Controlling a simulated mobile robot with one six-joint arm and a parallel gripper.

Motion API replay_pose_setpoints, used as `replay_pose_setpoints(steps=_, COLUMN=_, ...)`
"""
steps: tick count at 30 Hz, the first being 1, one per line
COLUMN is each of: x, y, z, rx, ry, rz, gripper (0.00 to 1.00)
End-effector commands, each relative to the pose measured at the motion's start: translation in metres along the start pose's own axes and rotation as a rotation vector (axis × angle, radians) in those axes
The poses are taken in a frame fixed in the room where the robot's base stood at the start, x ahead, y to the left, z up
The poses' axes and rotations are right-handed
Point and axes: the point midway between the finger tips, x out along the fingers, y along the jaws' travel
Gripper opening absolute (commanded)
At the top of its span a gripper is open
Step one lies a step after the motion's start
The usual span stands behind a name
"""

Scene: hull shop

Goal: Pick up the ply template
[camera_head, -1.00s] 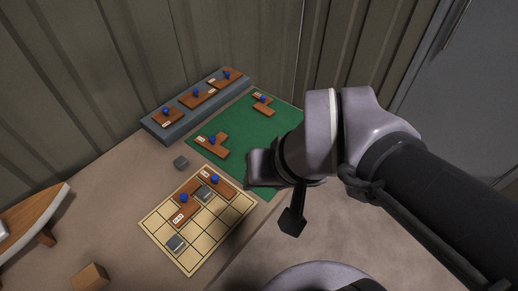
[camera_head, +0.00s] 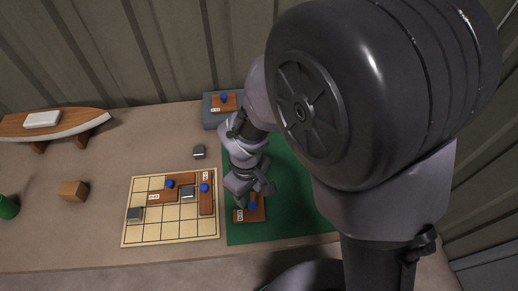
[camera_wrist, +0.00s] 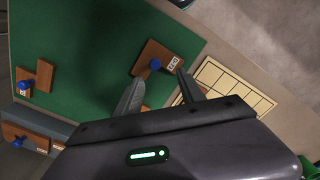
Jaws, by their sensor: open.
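Several brown ply templates with blue knobs and white labels are in view. One template (camera_head: 243,215) lies on the green mat (camera_head: 285,225), partly hidden by my gripper (camera_head: 250,190) in the head view. In the wrist view this template (camera_wrist: 146,57) lies just beyond my open, empty fingertips (camera_wrist: 159,82), its knob near the gap between them; part of it is hidden by a finger. Another template (camera_wrist: 42,73) lies on the mat at the left of the wrist view. Two more, a left one (camera_head: 158,197) and a right one (camera_head: 206,203), lie on the gridded board.
A grey rack (camera_head: 212,121) with templates stands at the back, partly hidden by my arm. A loose grey block (camera_head: 199,151), a wooden block (camera_head: 72,191) and a boat hull model (camera_head: 60,124) stand on the bench.

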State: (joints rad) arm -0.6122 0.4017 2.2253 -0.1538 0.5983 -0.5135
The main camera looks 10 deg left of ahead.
Motion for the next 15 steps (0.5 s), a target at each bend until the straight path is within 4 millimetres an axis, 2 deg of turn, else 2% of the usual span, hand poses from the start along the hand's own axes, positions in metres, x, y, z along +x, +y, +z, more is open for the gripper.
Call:
replay_pose_setpoints(steps=1, x=0.021, y=0.0, z=0.001, rx=0.002, ry=-0.003, rz=-0.002, gripper=0.46)
replay_pose_setpoints(steps=3, x=0.037, y=0.0, z=0.001, rx=0.003, ry=-0.002, rz=-0.001, gripper=0.46)
replay_pose_setpoints(steps=11, x=0.064, y=0.003, z=0.0, rx=0.004, ry=0.0, rz=0.0, gripper=0.46)
replay_pose_setpoints(steps=15, x=0.092, y=0.009, z=-0.001, rx=0.007, ry=-0.001, rz=-0.001, gripper=0.46)
